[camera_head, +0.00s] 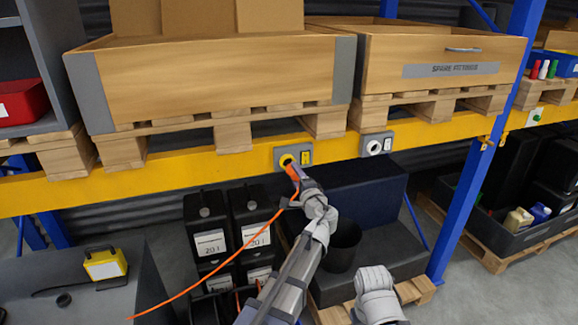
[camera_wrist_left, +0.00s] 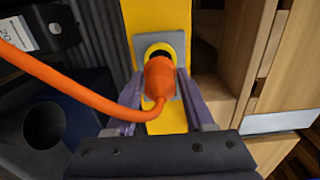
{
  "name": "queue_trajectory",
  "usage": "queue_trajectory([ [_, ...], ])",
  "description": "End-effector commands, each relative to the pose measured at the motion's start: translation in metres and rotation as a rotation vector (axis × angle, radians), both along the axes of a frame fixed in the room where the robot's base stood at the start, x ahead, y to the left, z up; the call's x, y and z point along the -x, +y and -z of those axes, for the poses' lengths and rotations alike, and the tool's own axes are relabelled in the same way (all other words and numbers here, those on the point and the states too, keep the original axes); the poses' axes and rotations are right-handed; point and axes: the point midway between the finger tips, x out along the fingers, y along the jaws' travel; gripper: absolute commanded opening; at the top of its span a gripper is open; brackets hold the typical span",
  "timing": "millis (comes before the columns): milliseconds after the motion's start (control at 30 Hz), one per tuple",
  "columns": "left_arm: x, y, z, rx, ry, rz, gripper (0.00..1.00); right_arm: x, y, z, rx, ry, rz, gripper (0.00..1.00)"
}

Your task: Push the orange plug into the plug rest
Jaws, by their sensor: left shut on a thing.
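The orange plug (camera_head: 293,173) is held in my left gripper (camera_head: 300,184), with its front end at a yellow-ringed round opening (camera_head: 286,160) on a grey plate on the yellow beam. In the left wrist view the plug (camera_wrist_left: 160,79) sits between the two fingers of the gripper (camera_wrist_left: 161,112), lined up with the dark hole of the yellow ring (camera_wrist_left: 158,47). How far its tip is inside cannot be told. An orange cable (camera_head: 215,278) runs from the plug down to the lower left. My right gripper's fingers are not seen.
A second grey plate with a white-ringed opening (camera_head: 375,146) is to the right on the yellow beam (camera_head: 150,182). Wooden drawers (camera_head: 215,80) on pallets overhang the beam. Black canisters (camera_head: 207,225) and a dark bucket (camera_head: 341,246) stand below. A yellow lamp (camera_head: 104,265) is at lower left.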

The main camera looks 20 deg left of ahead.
Motion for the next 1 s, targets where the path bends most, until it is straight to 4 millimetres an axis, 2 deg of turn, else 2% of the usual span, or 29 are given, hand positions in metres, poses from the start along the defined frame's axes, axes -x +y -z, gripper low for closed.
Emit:
queue_trajectory([
  [500,0.017,-0.012,0.0,0.0,0.0,0.001,0.0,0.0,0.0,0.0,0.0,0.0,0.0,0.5],
  [1000,0.019,-0.012,-0.001,0.0,0.0,0.0,0.0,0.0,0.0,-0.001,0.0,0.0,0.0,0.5],
])
